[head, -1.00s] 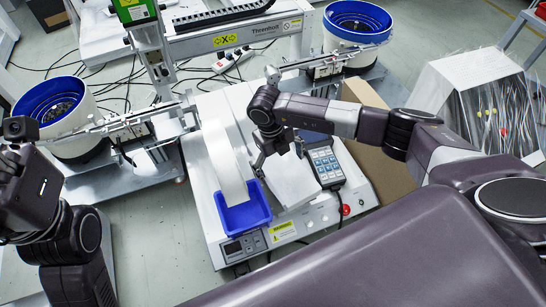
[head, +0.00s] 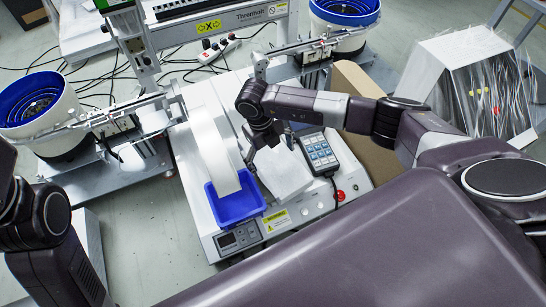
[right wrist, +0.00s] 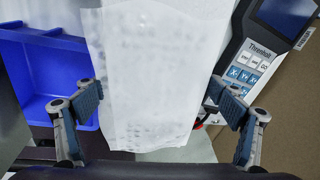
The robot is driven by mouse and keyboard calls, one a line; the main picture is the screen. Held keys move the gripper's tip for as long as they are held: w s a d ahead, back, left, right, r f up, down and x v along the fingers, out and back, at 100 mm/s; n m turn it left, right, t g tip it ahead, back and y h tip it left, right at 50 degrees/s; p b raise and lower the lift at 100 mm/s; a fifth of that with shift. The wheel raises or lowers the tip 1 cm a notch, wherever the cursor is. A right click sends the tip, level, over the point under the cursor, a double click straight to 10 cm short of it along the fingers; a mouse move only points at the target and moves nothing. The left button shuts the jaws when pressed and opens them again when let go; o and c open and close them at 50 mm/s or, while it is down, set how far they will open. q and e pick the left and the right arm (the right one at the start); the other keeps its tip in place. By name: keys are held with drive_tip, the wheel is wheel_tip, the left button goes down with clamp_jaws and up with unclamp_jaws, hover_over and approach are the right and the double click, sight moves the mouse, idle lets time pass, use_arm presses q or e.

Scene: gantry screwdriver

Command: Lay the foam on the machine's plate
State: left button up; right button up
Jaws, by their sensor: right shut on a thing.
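The foam (head: 284,173) is a white, slightly translucent slab above the front of the white screwdriving machine (head: 188,172), between the blue bin and the keypad. It fills the middle of the right wrist view (right wrist: 142,75). My right gripper (head: 269,149) is shut on the foam, with one finger at each side of it in the right wrist view (right wrist: 160,100). The foam hides the machine's surface below it, so I cannot tell the plate there or whether the foam touches it. Only links of my left arm show at the left edge; its gripper is out of view.
A blue bin (head: 235,207) stands at the foot of a white chute (head: 213,148), left of the foam. A keypad (head: 318,153) lies close to its right. Feeder bowls (head: 40,108) and (head: 345,10) stand at both sides. A cardboard box (head: 368,150) is at right.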

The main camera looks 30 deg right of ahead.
drive_tip(key=shift+f, duration=0.5)
idle(0.3)
drive_tip(key=o, duration=0.9)
